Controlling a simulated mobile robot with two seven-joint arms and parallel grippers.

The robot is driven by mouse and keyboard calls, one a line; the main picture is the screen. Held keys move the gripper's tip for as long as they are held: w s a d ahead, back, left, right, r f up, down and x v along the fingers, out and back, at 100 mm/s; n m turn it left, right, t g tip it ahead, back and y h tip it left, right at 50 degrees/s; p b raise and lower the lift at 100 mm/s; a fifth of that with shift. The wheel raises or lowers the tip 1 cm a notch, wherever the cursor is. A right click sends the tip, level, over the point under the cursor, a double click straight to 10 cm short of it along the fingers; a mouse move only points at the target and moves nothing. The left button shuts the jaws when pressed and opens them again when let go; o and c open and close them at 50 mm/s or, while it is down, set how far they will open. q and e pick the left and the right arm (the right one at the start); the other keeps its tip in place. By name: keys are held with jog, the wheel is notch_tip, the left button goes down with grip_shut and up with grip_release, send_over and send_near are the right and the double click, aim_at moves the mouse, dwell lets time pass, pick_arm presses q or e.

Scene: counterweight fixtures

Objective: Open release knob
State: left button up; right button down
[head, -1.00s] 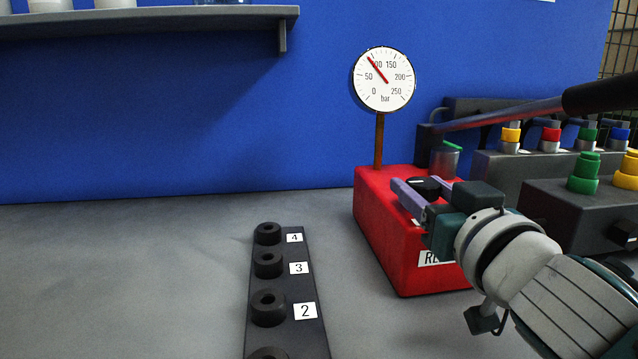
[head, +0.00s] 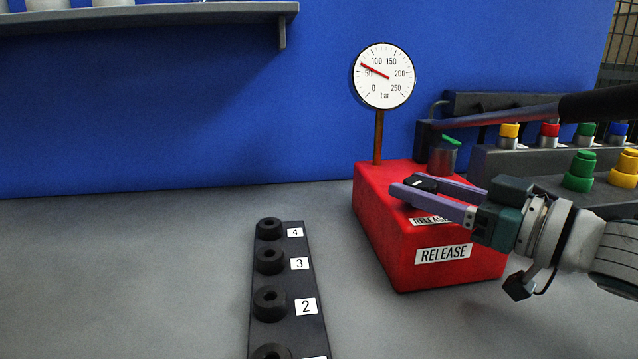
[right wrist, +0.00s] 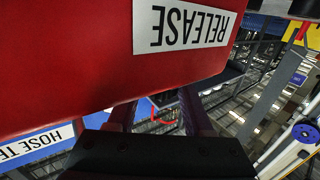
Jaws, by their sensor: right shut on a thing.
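The black release knob (head: 424,183) sits on top of the red box (head: 385,235), which carries RELEASE labels. My right gripper (head: 412,186) reaches in from the right and is shut on the knob, with one purple finger on either side. The fingers partly hide the knob. The right wrist view shows the red box (right wrist: 60,60) close up with its RELEASE label (right wrist: 185,27) upside down; the knob cannot be made out there. The round gauge (head: 384,76) on the post behind the knob reads a little above 50 bar. My left gripper is not in view.
A black strip (head: 292,270) with several numbered black rings lies left of the box. A grey block with green and yellow buttons (head: 579,172) stands at the right. The left counter is clear.

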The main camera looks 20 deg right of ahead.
jog(key=n+y+b, duration=0.1)
jog(key=n+g+y+b, duration=0.1)
jog(key=shift+w+d+f+y, duration=0.15)
jog(key=shift+f+y, duration=0.1)
jog(key=shift+y, duration=0.15)
jog(key=shift+r+n+g+y+b, duration=0.2)
jog(key=shift+n+g+y+b, duration=0.6)
jog(key=shift+b, duration=0.3)
jog(key=shift+c, duration=1.5)
grip_release()
jog(key=shift+s, duration=0.2)
jog(key=p+v, duration=0.1)
jog(key=v, duration=0.8)
jog(key=shift+s+d, duration=0.25)
